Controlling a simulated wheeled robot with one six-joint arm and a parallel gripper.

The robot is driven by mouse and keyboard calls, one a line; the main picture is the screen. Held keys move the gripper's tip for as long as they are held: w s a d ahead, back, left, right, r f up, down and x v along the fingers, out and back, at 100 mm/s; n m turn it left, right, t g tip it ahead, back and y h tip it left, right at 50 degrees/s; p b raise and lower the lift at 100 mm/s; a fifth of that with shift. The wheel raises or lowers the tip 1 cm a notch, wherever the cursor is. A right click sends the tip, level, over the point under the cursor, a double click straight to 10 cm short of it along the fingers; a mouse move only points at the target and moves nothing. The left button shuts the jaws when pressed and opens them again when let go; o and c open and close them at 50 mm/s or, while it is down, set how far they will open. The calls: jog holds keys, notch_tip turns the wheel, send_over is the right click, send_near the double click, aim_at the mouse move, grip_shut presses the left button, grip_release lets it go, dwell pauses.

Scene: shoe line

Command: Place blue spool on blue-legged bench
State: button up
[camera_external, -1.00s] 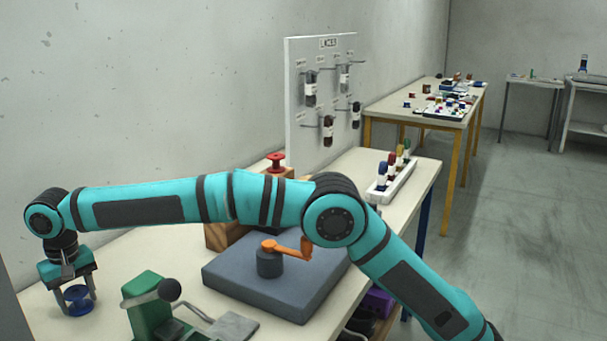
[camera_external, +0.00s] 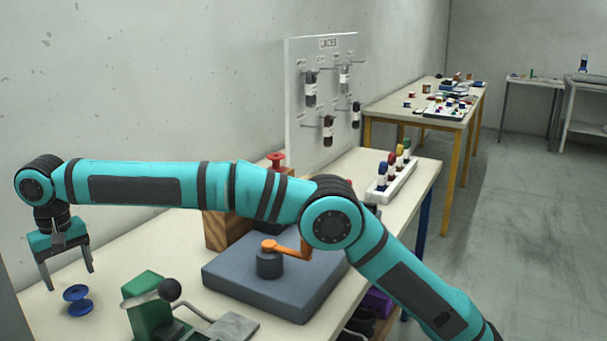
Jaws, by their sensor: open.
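The blue spool (camera_external: 77,300) stands upright on the near left part of the bench top (camera_external: 178,245). A blue leg (camera_external: 423,212) shows under the far right end of this bench. My gripper (camera_external: 68,281) is open and empty. It points down from above, with its fingertips a little above and behind the spool, apart from it.
A green clamp (camera_external: 148,308) with a black knob is right of the spool. A grey slab (camera_external: 275,285) with an orange crank lies mid-bench. A lace board (camera_external: 322,100), a red spool (camera_external: 276,160) and a bottle tray (camera_external: 398,183) stand farther back. A yellow-legged table (camera_external: 390,112) is beyond.

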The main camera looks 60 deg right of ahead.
jog(key=shift+r, duration=0.35)
jog(key=shift+d+r, duration=0.1)
jog(key=s+d+r+t+y, duration=0.1)
jog(key=s+d+r+t, duration=0.3)
jog(key=d+r, duration=0.65)
jog(key=s+d+r+t+y, duration=0.15)
jog(key=s+d+r, duration=0.55)
jog(key=d, duration=0.7)
jog(key=s+d+r+n+t, duration=0.1)
jog(key=s+d+r+t, duration=0.15)
jog(key=s+d, duration=0.4)
jog(key=s+d+r+t, duration=0.2)
jog(key=s+d+r, duration=0.1)
jog(key=s+d, duration=0.35)
jog(key=s+d+f+t, duration=0.2)
jog(key=s+d, duration=0.2)
jog(key=s, duration=0.4)
jog(key=s+d+f+t+h, duration=0.1)
jog(key=s+d+f+t, duration=0.1)
jog(key=s+d, duration=0.3)
jog(key=s+d+f+n+t+h, duration=0.1)
jog(key=s+d+f+t, duration=0.1)
jog(key=s, duration=1)
jog(key=shift+d+f+t, duration=0.3)
jog(key=shift+d+t, duration=0.4)
jog(key=shift+d, duration=0.45)
